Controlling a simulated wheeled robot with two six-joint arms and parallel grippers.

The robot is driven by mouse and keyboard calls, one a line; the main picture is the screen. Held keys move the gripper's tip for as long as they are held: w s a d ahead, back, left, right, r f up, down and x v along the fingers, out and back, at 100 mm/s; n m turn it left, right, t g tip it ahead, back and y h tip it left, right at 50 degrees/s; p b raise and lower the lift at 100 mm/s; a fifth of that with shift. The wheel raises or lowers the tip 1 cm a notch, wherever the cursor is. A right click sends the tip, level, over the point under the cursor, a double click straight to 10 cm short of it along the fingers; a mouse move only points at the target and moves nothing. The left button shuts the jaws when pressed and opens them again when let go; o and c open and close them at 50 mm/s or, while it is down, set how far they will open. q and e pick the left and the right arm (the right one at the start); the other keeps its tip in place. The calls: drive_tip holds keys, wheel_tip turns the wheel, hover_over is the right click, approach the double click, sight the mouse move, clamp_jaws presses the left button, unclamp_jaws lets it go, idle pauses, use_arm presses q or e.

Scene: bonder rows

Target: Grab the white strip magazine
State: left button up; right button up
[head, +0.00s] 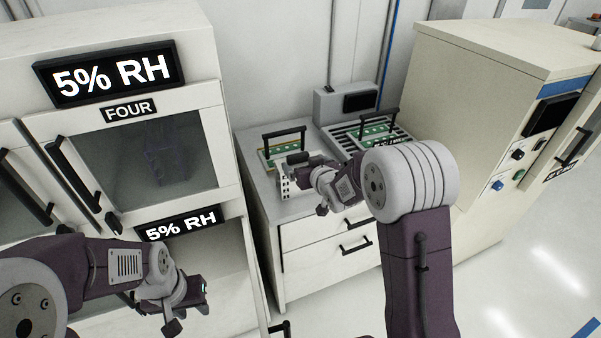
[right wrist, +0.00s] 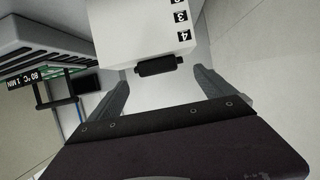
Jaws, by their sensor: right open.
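The white strip magazine (right wrist: 150,28) shows in the right wrist view as a white block with black number labels and a black handle (right wrist: 157,67). In the head view a small part of it (head: 285,186) shows on the counter, mostly hidden by my right gripper. My right gripper (right wrist: 162,88) is open, its two fingers on either side of the handle without visible contact. In the head view my right gripper (head: 300,170) is over the counter at the magazine. My left gripper (head: 203,288) hangs in front of the dry cabinet; its jaw opening is unclear.
The counter (head: 300,208) also bears a green-board carrier with a black handle (head: 283,133) and a slotted heater unit (head: 345,137) with another carrier. The dry cabinet (head: 205,45) stands left, a cream machine (head: 450,100) right. Floor is clear at lower right.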

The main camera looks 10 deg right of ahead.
sight(299, 158)
drive_tip(key=shift+w+a+f, duration=0.1)
drive_tip(key=shift+w+f, duration=0.1)
drive_tip(key=shift+w, duration=0.25)
drive_tip(key=p+x, duration=0.1)
drive_tip(key=x, duration=0.3)
drive_tip(key=shift+w+f, duration=0.1)
drive_tip(key=shift+w, duration=0.3)
drive_tip(key=shift+s, duration=0.15)
drive_tip(key=c, duration=0.4)
drive_tip(key=shift+s+d, duration=0.1)
drive_tip(key=shift+d, duration=0.15)
drive_tip(key=c, duration=0.5)
clamp_jaws()
drive_tip(key=shift+r, duration=0.3)
